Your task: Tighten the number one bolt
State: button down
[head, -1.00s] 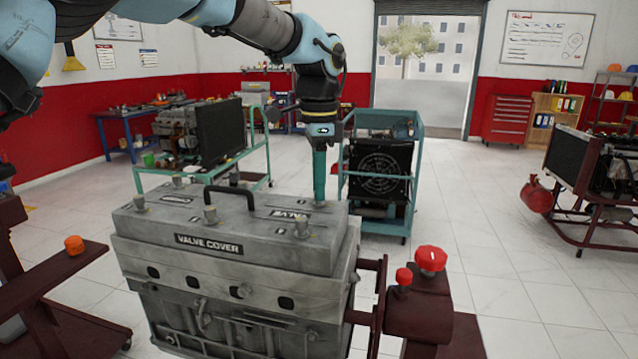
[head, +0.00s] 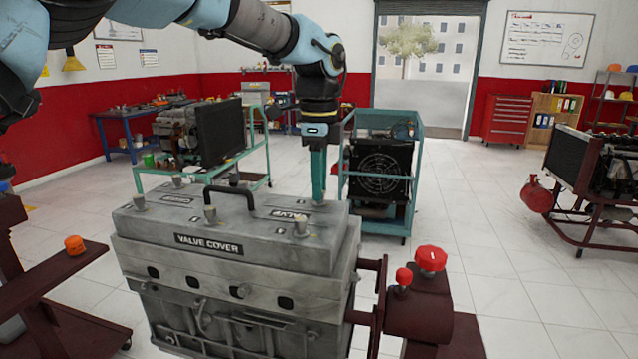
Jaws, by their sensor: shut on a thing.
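The grey engine's valve cover (head: 270,205) fills the lower middle of the head view, with a black handle on top. Bolts stand on it at the front left (head: 139,201), front middle (head: 210,214), front right (head: 301,227) and back left (head: 177,180). Small marks beside them are too small to read. My gripper (head: 318,200) points straight down at the back right of the cover. It is shut on a bolt there, which its teal fingers hide. I cannot tell the bolt's number.
The engine hangs on a dark red stand (head: 420,310) with red knobs at the right. A teal caged radiator unit (head: 380,175) stands behind my gripper. Another engine on a teal cart (head: 190,140) stands back left.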

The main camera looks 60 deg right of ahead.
jog(key=c, duration=0.7)
grip_release()
jog(key=shift+c, duration=0.2)
notch_tip(320, 180, up, 11)
jog(key=b, duration=0.2)
jog(key=shift+f, duration=0.1)
